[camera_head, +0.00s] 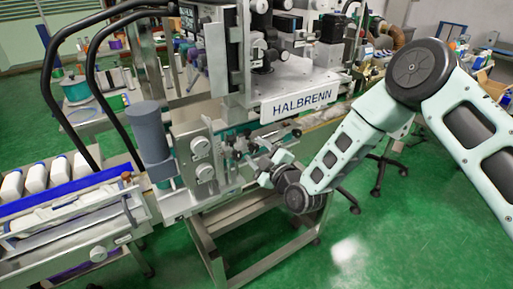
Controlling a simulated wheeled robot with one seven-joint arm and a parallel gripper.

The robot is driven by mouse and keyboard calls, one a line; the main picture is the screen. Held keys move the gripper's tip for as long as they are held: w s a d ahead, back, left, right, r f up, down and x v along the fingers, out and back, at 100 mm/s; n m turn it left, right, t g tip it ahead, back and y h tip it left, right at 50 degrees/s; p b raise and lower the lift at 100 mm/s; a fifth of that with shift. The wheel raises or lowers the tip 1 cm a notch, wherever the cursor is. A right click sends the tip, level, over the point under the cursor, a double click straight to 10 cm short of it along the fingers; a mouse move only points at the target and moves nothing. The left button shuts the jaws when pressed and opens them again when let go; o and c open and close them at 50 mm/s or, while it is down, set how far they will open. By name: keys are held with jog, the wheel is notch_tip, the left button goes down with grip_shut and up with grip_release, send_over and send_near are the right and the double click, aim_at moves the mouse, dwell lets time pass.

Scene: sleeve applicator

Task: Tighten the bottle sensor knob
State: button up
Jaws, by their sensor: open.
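My gripper (262,164) is in front of the labelling machine, just below the "HALBRENN" sign, with its fingers toward the machine. It is open, and I see nothing held between its fingers. Small metal brackets and fittings (237,145) are close to the fingertips, to their left. I cannot tell which small part there is the bottle sensor knob; my gripper may hide it. Whether the fingers touch anything is too small to tell. Two round light knobs (202,158) are on the metal plate left of my gripper.
A conveyor with white bottles (37,178) and a blue rail (75,187) is at the left. A grey cylinder (150,131) stands beside the machine. The "HALBRENN" sign (303,98) overhangs my gripper. The metal stand (268,212) is below. Green floor is open at lower right.

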jog(key=shift+w+a, duration=0.2)
jog(key=shift+w, duration=0.1)
jog(key=c, duration=1)
jog(key=shift+o, duration=0.2)
